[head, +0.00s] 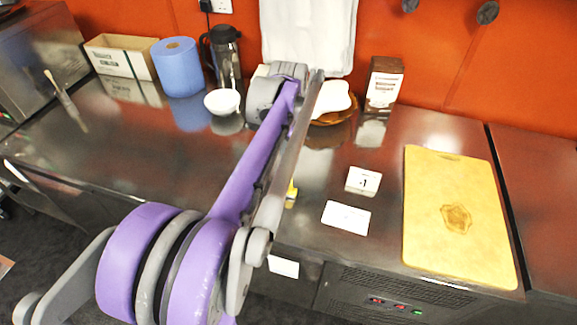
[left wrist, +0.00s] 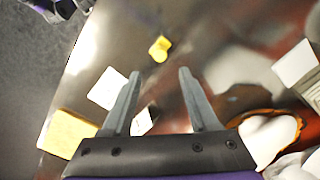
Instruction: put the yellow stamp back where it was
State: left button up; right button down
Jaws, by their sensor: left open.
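The yellow stamp (left wrist: 159,48) is on the steel counter in the left wrist view, just beyond my left gripper's fingertips and roughly centred between them. In the head view only a small part of the stamp (head: 291,192) shows beside my left arm, near the counter's front edge. My left gripper (left wrist: 160,72) is open, with nothing between its fingers. Its fingers are hidden behind my arm in the head view. A white card with a mark on it (head: 363,181) and a blank white card (head: 347,217) lie right of the stamp. My right gripper is not in view.
A wooden board (head: 455,185) lies at the right. A brown carton (head: 384,82) and a wooden plate (head: 333,118) with pale dough stand at the back. A white bowl (head: 222,102), blue roll (head: 177,67) and flask (head: 226,55) stand back left. The counter's left middle is clear.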

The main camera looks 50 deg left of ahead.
pick_arm(q)
jog(key=s+d+f+n+t, duration=0.1)
jog(key=s+d+f, duration=0.1)
jog(key=d, duration=0.6)
jog(key=s+d+f+t, duration=0.2)
jog(key=s+d+f, duration=0.1)
jog(key=d, duration=0.5)
jog(key=s+d+f+n+t, duration=0.1)
jog(key=s+d+f+t, duration=0.1)
jog(key=d+f, duration=0.3)
jog(key=s+d, duration=0.1)
jog(key=d, duration=0.2)
jog(key=shift+s+n, duration=0.25)
jog(key=shift+n, duration=0.05)
